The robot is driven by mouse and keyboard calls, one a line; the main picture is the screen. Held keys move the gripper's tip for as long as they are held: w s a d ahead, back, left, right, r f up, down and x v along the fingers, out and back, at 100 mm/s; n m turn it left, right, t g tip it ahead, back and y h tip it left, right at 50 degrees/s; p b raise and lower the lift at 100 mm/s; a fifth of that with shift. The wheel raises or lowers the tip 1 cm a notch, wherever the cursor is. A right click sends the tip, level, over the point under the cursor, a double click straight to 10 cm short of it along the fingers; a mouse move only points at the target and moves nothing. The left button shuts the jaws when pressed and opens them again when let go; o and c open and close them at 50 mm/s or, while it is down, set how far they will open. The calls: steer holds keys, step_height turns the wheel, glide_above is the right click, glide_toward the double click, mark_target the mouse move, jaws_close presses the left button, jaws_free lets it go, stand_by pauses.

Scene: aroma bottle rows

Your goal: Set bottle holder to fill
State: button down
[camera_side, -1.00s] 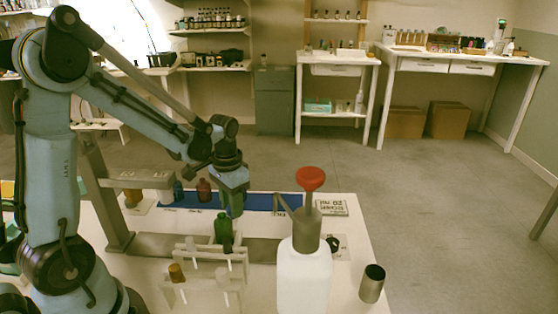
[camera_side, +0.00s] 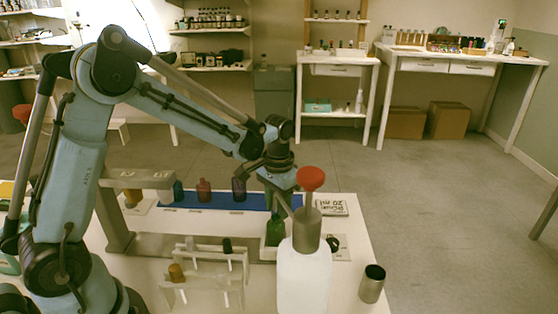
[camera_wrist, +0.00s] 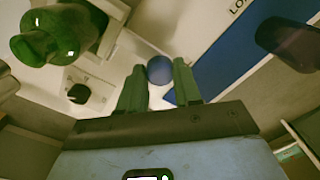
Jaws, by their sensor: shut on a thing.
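A green bottle (camera_side: 275,230) stands upright in the pale bottle holder (camera_side: 268,252), at the right part of a grey rail, just left of the white dispenser bottle. In the wrist view the green bottle (camera_wrist: 58,32) is at upper left, with the pale holder (camera_wrist: 105,62) around it. My gripper (camera_side: 275,203) is low behind the bottle in the side view. In the wrist view its green fingers (camera_wrist: 160,75) are shut on a round dark-blue knob (camera_wrist: 160,70). How the knob joins the holder is hidden.
The white dispenser (camera_side: 303,275) with red top (camera_side: 311,178) stands close at right. A metal cup (camera_side: 372,284) is at the front right. A rack (camera_side: 205,268) with stoppers is in front. Blue, red and purple bottles (camera_side: 238,189) stand on the blue mat (camera_side: 256,202) behind.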

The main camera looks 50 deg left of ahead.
steer(key=shift+w+d, duration=0.2)
steer(key=shift+d, duration=0.05)
steer(key=c, duration=0.8)
jaws_free()
steer(key=shift+a, duration=0.1)
step_height(320, 180, up, 12)
steer(key=shift+r, duration=0.1)
steer(key=shift+s, duration=0.1)
steer(key=shift+s+d+f+t, duration=0.3)
steer(key=shift+s+t, duration=0.95)
steer(key=shift+s, duration=0.95)
steer(key=shift+s+d+f+t, duration=0.3)
steer(key=shift+s+t, duration=0.9)
steer(key=shift+s, duration=0.95)
steer(key=shift+s+d+f+t, duration=0.3)
steer(key=shift+s+t, duration=0.95)
steer(key=shift+s, duration=0.95)
